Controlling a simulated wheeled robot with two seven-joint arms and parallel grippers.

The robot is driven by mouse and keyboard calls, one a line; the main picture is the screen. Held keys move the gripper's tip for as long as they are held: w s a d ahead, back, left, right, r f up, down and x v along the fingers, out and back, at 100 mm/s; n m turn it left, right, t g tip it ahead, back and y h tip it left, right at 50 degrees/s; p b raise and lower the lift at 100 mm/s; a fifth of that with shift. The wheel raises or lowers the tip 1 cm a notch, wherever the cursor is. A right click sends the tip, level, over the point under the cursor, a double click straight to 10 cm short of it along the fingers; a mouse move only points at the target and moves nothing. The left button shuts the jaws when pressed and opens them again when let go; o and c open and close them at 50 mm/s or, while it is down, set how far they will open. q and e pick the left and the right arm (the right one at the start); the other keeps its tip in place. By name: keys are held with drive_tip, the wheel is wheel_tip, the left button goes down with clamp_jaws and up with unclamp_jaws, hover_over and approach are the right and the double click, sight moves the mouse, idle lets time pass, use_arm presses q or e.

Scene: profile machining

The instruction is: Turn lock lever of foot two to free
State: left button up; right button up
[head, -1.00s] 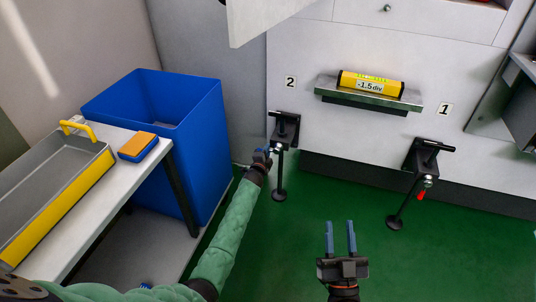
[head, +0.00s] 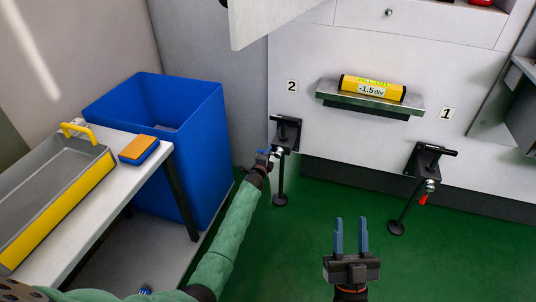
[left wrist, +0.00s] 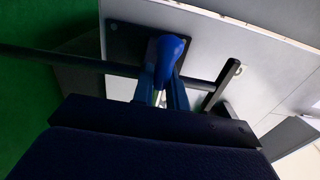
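Foot two (head: 286,134) is a black bracket with a vertical spindle and round pad, low on the white machine under the label 2. My left gripper (head: 265,156) is right at its left side. In the left wrist view the blue lock lever (left wrist: 167,58) of the foot lies between the fingertips of my left gripper (left wrist: 162,88), which look closed to a narrow gap on it. The fingers hide part of the lever. My right gripper (head: 351,236) is open and empty above the green floor, away from both feet.
Foot one (head: 424,165) with a red lever (head: 424,199) stands at the right. A yellow level (head: 373,88) reading -1.5 div lies on a ledge. A blue bin (head: 203,150) and a table (head: 90,220) with a tray stand on the left. The central floor is clear.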

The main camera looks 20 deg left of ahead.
use_arm(q)
drive_tip(key=o, duration=0.4)
drive_tip(key=shift+d, duration=0.1)
